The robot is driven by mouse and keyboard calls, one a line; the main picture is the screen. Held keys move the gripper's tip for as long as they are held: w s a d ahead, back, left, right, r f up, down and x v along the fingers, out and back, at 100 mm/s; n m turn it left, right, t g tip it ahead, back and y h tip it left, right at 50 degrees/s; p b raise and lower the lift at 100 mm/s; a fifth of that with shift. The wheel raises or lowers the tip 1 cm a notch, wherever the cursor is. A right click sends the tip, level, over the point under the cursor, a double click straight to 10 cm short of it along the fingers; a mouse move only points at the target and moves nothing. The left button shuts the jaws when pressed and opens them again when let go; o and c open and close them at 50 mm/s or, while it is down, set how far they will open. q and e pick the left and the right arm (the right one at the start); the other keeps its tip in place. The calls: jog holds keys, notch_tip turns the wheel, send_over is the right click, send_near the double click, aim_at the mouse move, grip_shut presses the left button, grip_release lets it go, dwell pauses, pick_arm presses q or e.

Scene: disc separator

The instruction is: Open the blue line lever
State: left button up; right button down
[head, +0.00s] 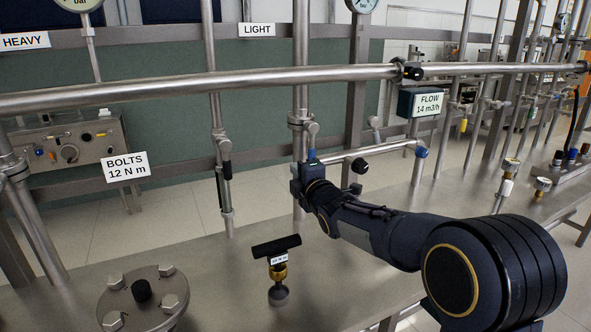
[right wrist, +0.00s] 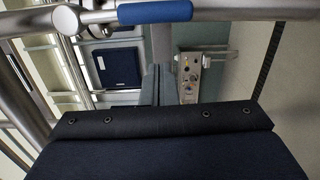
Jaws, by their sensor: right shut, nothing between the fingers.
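The blue line lever (right wrist: 155,12) shows in the right wrist view as a blue-sleeved handle lying across the top of the picture, joined to a metal valve body at its left. In the head view a small blue part of it (head: 311,155) shows at the upright pipe, just above my right gripper (head: 300,178). My right gripper's fingers also show in the right wrist view (right wrist: 156,84), closed together with nothing between them and pointing toward the lever. Whether they touch the lever I cannot tell. My left gripper is out of view.
A black T-handle (head: 276,246) stands on the steel table left of my right arm. A bolted flange (head: 142,300) sits at the front left. A horizontal pipe (head: 200,86) runs above. A side pipe with a blue cap (head: 421,152) lies behind my forearm.

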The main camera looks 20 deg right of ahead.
jog(key=s+d+f+m+g, duration=0.1)
jog(key=s+d+f+m, duration=0.15)
jog(key=s, duration=0.45)
jog(key=s+d+f+m+g, duration=0.1)
jog(key=s+f+m+g, duration=0.1)
jog(key=s+f+m, duration=0.3)
jog(key=s+d+m+g, duration=0.1)
jog(key=s+d+m, duration=0.1)
jog(key=s, duration=0.6)
jog(key=s+a+f+m+g, duration=0.1)
jog(key=s+f+m+g, duration=0.25)
jog(key=s, duration=0.45)
jog(key=s+a+f+m+g+y, duration=0.1)
jog(key=s+a+f+m+g, duration=0.15)
jog(key=s+m, duration=0.4)
jog(key=s+a+f+m+g, duration=0.15)
jog(key=s+f, duration=0.25)
jog(key=s, duration=0.6)
pick_arm(q)
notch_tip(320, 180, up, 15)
jog(key=p, duration=1.5)
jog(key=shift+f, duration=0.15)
pick_arm(e)
notch_tip(320, 180, up, 15)
jog(key=d, duration=0.1)
jog(key=shift+w+f+m+g, duration=0.15)
jog(key=shift+w+m+g, duration=0.05)
jog(key=shift+m+g, duration=0.15)
